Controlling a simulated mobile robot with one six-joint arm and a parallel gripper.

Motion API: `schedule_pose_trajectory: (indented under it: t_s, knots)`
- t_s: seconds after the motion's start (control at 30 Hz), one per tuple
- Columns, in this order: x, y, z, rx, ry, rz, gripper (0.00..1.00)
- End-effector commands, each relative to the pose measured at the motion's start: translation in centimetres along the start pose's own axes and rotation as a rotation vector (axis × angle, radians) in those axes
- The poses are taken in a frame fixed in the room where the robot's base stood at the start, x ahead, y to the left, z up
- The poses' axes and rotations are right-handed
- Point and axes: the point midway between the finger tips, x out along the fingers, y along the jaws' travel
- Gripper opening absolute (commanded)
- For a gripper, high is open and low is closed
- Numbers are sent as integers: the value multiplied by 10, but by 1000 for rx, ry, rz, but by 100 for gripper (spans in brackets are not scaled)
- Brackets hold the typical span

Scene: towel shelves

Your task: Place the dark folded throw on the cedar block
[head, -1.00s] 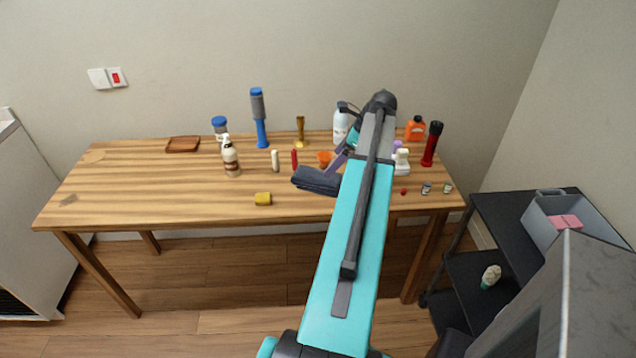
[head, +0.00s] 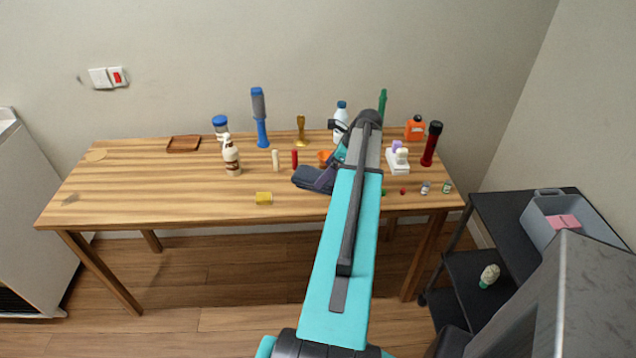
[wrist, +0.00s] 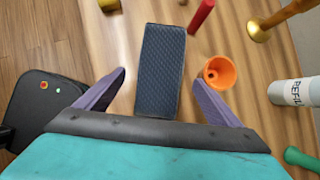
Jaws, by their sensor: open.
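The dark folded throw (head: 309,177) lies on the wooden table, a navy rectangular bundle left of my arm. In the wrist view the throw (wrist: 160,62) lies lengthwise between the two purple fingers of my gripper (wrist: 160,78). I cannot tell which thing is the cedar block; a small yellow block (head: 264,198) lies near the table's front edge, left of the throw.
A red cylinder (wrist: 201,16) and an orange cup (wrist: 220,73) stand close on the right of the throw. A brown tray (head: 184,144) sits at the back left. The left part of the table (head: 130,190) is mostly clear.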

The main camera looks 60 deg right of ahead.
Motion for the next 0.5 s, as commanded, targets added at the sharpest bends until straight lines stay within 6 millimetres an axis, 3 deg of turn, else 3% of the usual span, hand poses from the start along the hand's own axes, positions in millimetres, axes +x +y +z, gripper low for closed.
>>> schedule_pose_trajectory:
  t_s: [0.23,0.5]
  knots:
    - [8,1,1,0,0,2,88]
    - [33,3,2,1,0,2,88]
